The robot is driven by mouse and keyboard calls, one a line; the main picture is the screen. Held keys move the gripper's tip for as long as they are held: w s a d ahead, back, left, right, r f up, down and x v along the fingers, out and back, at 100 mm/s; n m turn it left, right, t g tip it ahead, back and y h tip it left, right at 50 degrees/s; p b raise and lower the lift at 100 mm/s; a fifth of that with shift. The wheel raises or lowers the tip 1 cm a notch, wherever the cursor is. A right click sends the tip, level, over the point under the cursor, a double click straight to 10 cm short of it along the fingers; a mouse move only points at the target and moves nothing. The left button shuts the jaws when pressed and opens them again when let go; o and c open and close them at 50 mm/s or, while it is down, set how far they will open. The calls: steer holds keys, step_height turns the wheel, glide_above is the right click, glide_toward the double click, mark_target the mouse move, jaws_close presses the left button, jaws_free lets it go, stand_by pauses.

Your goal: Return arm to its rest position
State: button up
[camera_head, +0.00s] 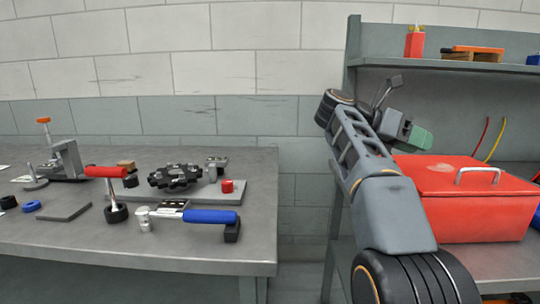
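My arm rises from the lower right of the head view, its grey upper link leaning up and left to a dark joint. My gripper (417,137) appears partly hidden behind that link, near a small grey block and a green part, in front of the shelf unit. Its fingers are too small and overlapped to tell whether they are open or shut, or whether the green part is held. The arm is well apart from the workbench (240,255) at left.
The bench holds a hammer-like tool with a red handle (105,172), a blue-handled tool (210,216), a dark toothed track piece (175,177) and a grey clamp (68,160). A red toolbox (455,200) sits right of my arm on the shelf unit (455,70). A gap separates bench and shelf.

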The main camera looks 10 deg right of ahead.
steer(key=w+a+r+n+t+h+p, duration=0.2)
steer(key=w+r+n+t+h+p, duration=0.15)
steer(key=r+n+t+p, duration=0.4)
steer(key=w+a+r+n+t+h+p, duration=0.1)
steer(key=w+r+n+t+h+p, duration=0.3)
steer(key=r+n+t, duration=0.45)
steer(key=w+a+r+n+t+y+p, duration=0.15)
steer(key=a+n+t+y+p, duration=0.25)
steer(key=a+n+y, duration=0.45)
steer(key=w+a+n+t+y+p, duration=0.35)
steer(key=n+y, duration=0.25)
steer(key=n, duration=0.6)
steer(key=s+a+f+n+g+y+p, duration=0.4)
steer(key=a+f+n+y+p, duration=0.2)
steer(key=f+n+y, duration=0.15)
steer(key=s+f+n+g+p, duration=0.3)
steer(key=s+f+n+g, duration=0.1)
steer(key=s, duration=0.5)
steer(key=s+a+f+n+g+h+p, duration=0.1)
steer(key=s+f+n+g+p, duration=0.2)
steer(key=s+f, duration=0.6)
steer(key=n+g, duration=0.2)
steer(key=g, duration=0.1)
steer(key=shift+f, duration=0.3)
steer(key=shift+g, duration=0.25)
